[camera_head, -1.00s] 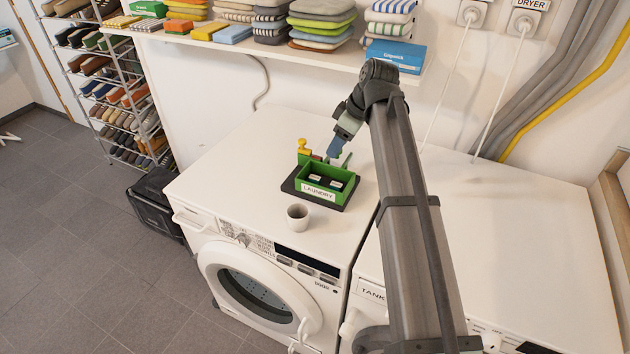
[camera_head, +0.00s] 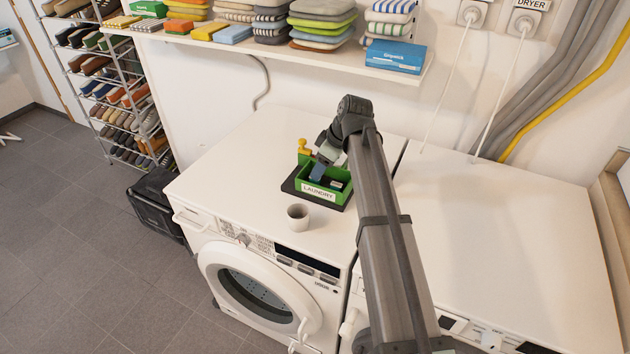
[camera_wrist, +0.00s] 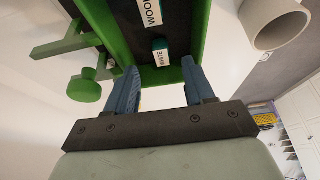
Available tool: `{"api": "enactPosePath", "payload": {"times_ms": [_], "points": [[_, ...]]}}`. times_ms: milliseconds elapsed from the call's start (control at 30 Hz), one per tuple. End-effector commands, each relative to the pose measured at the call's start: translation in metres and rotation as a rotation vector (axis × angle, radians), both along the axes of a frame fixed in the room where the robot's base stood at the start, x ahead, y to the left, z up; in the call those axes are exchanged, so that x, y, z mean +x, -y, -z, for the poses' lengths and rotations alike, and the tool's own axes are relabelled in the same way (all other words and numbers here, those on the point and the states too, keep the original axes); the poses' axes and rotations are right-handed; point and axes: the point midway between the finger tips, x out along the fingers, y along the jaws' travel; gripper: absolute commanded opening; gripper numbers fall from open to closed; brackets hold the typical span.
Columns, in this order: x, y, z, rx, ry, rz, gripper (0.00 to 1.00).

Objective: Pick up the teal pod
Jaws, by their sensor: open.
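A green tray marked LAUNDRY (camera_head: 325,196) stands on the washing machine; it also fills the top of the wrist view (camera_wrist: 105,30). In the wrist view, a small teal pod (camera_wrist: 160,43) with a label reading WHITE lies on the tray's dark floor. My gripper (camera_wrist: 160,82) is open, with its two blue fingers apart on either side of the line to the teal pod and nothing between them. In the head view, my gripper (camera_head: 317,172) is over the left part of the tray and hides that part of its inside.
A second label, WOOL (camera_wrist: 152,12), shows beyond the teal pod. One labelled pod (camera_head: 336,183) shows in the tray's right part. A grey cup (camera_head: 298,216) stands in front of the tray. The washer top at left is clear.

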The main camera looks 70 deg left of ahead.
Motion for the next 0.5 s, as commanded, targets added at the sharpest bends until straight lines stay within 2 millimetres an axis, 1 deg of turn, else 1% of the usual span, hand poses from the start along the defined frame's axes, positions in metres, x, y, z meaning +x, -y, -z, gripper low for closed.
{"api": "enactPosePath", "payload": {"times_ms": [200,300,500], "points": [[-0.009,-0.006,0.027,-0.002,0.000,0.001,0.53],[-0.012,-0.008,0.036,-0.002,-0.001,-0.001,0.53],[-0.013,-0.009,0.039,-0.001,0.000,0.000,0.53]]}}
